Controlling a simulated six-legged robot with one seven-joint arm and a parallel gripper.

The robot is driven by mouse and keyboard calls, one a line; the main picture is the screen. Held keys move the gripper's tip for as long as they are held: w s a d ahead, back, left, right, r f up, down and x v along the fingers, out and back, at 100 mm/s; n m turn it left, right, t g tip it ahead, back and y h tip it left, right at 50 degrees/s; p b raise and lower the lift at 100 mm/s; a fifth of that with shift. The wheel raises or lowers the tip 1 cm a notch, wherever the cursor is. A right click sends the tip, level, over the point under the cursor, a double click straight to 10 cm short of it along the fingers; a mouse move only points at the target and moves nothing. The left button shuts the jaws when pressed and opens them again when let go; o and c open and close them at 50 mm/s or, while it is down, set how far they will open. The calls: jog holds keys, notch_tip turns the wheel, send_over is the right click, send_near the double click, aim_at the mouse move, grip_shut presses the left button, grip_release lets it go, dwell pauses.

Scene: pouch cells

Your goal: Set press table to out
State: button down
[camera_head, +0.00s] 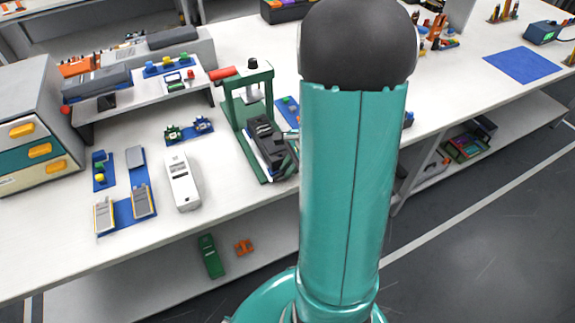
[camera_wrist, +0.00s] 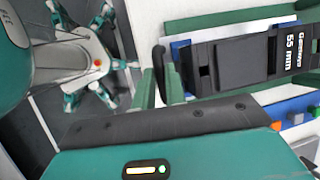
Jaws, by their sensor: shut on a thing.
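The press (camera_head: 232,105) is a green upright frame with a red lever, standing on the bench left of my arm. Its table (camera_head: 255,155) has blue edging and carries a black die block (camera_head: 265,135), in front of the upright on the green base. In the wrist view the die (camera_wrist: 245,62), marked 55 mm, lies over a blue and white layer. My gripper (camera_wrist: 160,85) is at the table's near end, its green fingers closed around a dark handle (camera_wrist: 159,60). In the head view my arm hides most of the gripper and the table's right side.
A white device (camera_head: 182,180) and blue trays (camera_head: 128,214) with flat pieces lie left of the press. A grey raised shelf (camera_head: 140,97) stands behind them. A drawer cabinet (camera_head: 30,130) is at far left. Bare bench shows in front of the press. A lower shelf holds a green object (camera_head: 210,256).

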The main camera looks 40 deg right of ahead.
jog(key=shift+s, duration=0.25)
jog(key=c, duration=1.5)
grip_release()
jog(key=shift+s+r, duration=0.1)
jog(key=shift+s, duration=0.1)
jog(key=shift+o, duration=0.2)
jog(key=shift+w, duration=0.25)
jog(key=v, duration=1.3)
jog(key=shift+d+r, duration=0.15)
jog(key=shift+r, duration=0.15)
